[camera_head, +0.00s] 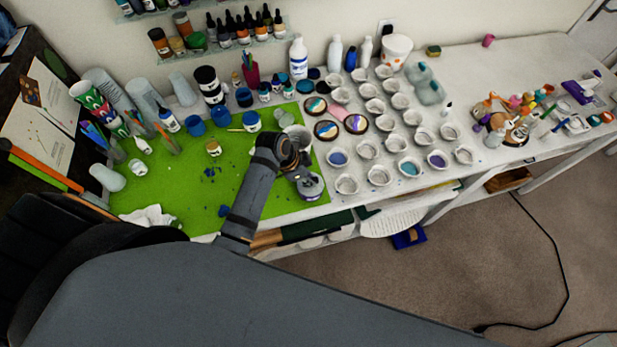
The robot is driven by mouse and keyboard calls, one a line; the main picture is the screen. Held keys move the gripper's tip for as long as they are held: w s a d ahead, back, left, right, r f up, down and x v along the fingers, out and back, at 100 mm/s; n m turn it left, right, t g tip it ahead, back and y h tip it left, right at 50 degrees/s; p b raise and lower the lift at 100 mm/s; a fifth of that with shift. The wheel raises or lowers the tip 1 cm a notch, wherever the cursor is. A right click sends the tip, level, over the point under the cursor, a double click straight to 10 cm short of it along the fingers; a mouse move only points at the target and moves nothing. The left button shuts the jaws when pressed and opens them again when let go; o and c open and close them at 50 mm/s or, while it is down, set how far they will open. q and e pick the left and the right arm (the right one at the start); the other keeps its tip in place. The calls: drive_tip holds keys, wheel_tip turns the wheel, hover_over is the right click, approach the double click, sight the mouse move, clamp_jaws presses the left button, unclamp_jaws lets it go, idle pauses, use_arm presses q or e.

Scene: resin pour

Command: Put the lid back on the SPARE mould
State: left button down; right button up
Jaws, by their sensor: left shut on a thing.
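Several small white round moulds (366,149) stand in rows on the white table. Some near the front hold colour: blue (338,158), teal (410,168) and purple (437,160). I cannot read any label, so I cannot tell which one is the SPARE mould. My left gripper (301,168) is over the right edge of the green mat, left of the moulds. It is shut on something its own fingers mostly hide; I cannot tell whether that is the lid. A round grey-purple thing (309,187) shows just below the fingers. My right gripper is not in view.
The green mat (190,205) holds blue pots (220,115), a small jar (213,148) and a crumpled white cloth (147,217). Bottles (298,58) stand along the wall. Round coloured discs (326,130) lie behind the gripper.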

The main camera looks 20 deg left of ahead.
use_arm(q)
drive_tip(key=shift+p, duration=0.35)
idle(0.8)
drive_tip(key=shift+f, duration=0.15)
idle(1.0)
drive_tip(key=c, duration=1.2)
unclamp_jaws()
drive_tip(key=shift+o, duration=0.2)
drive_tip(key=o, duration=0.4)
